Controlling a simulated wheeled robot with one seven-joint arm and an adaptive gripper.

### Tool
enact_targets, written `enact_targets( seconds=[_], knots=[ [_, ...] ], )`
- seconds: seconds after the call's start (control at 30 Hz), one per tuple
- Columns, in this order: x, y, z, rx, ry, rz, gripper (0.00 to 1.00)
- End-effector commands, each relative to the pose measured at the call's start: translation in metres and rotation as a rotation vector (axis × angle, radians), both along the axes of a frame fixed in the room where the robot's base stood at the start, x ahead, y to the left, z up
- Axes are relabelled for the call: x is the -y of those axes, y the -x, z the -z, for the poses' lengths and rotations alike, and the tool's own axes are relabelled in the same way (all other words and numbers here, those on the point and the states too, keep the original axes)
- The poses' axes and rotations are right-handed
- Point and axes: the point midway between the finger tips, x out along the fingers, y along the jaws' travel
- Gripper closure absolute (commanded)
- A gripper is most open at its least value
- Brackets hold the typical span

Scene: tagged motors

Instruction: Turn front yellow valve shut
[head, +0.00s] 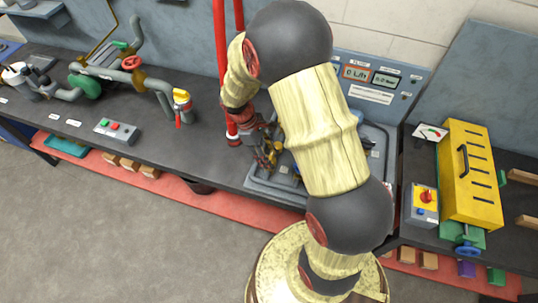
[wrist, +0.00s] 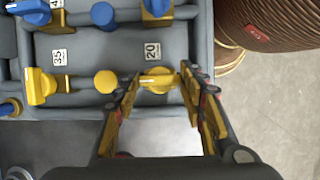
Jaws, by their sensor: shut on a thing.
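In the wrist view a yellow valve handle (wrist: 158,80), beside a tag reading 20, sits between the two fingers of my gripper (wrist: 157,86). The gripper is shut on this handle, which lies crosswise between the fingers. A second yellow valve (wrist: 40,88) stands at the left by a tag that looks like 35, with a round yellow knob (wrist: 105,82) between the two. In the head view my gripper (head: 268,152) reaches down over the grey tray (head: 262,187); the arm hides most of the valves there.
Blue valves (wrist: 103,14) stand in the row above the yellow ones. A display panel (head: 385,78) rises behind the tray, and red pipes (head: 220,60) stand close to the gripper's left. A yellow box (head: 468,185) is at the right. The dark bench left of the tray has some clear room.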

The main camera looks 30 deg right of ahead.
Motion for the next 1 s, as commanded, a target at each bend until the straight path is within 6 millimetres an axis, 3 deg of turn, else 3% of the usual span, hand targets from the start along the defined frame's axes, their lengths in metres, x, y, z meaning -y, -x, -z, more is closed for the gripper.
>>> enact_targets(
  seconds=[0.37, 1.0],
  knots=[
    [0.0013, -0.0006, -0.0015, 0.0, 0.0, 0.114, 0.85],
    [0.0048, -0.0017, -0.0023, 0.0, 0.0, 0.692, 0.85]
  ],
)
